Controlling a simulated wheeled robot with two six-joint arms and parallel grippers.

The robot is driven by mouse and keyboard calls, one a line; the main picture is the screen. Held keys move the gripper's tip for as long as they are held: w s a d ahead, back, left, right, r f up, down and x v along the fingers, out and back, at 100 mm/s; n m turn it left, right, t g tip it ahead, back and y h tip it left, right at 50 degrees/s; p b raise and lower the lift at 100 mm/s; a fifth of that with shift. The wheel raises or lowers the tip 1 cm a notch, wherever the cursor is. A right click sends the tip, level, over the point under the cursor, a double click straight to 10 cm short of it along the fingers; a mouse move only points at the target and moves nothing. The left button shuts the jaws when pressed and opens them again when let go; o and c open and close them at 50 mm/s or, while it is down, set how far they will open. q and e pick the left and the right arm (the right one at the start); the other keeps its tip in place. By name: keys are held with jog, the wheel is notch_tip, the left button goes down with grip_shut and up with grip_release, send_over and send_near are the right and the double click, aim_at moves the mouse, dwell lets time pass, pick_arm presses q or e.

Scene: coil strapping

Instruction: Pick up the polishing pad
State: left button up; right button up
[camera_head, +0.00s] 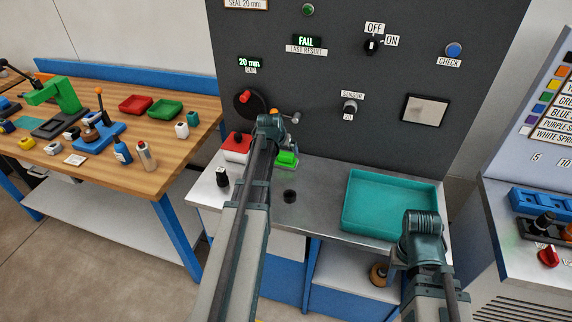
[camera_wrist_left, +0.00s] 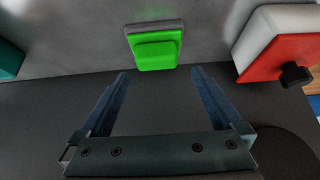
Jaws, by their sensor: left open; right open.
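The polishing pad appears to be the bright green block with a grey layer (camera_head: 287,158), lying on the metal bench top near the dark panel. It also shows in the left wrist view (camera_wrist_left: 155,48), beyond the fingertips. My left gripper (camera_wrist_left: 160,74) is open and empty, with the pad apart from its fingers. In the head view the left arm reaches over the bench, and its wrist partly hides the pad's surroundings. My right gripper (camera_head: 396,262) is by the front right of the teal tray; its fingers are mostly hidden behind the arm.
A red and white box (camera_head: 236,148) stands just left of the pad. A teal tray (camera_head: 392,234) fills the right of the bench. A small black-topped item (camera_head: 222,177) and a dark round piece (camera_head: 290,196) are nearby. The dark panel (camera_head: 330,115) with knobs rises behind.

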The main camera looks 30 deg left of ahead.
aim_at(286, 154)
pick_arm(q)
jog(key=b+x, duration=0.2)
jog(key=x, duration=0.1)
jog(key=b+x, duration=0.1)
jog(key=b, duration=0.1)
jog(key=shift+s+d+f, duration=0.1)
jog(key=shift+d+f, duration=0.15)
jog(key=shift+f, duration=0.1)
jog(key=shift+w+f+b, duration=0.3)
jog(key=shift+f+b, duration=0.05)
jog(key=shift+r, duration=0.1)
jog(key=c, duration=1.5)
jog(key=shift+o, duration=0.2)
jog(key=shift+r, duration=0.1)
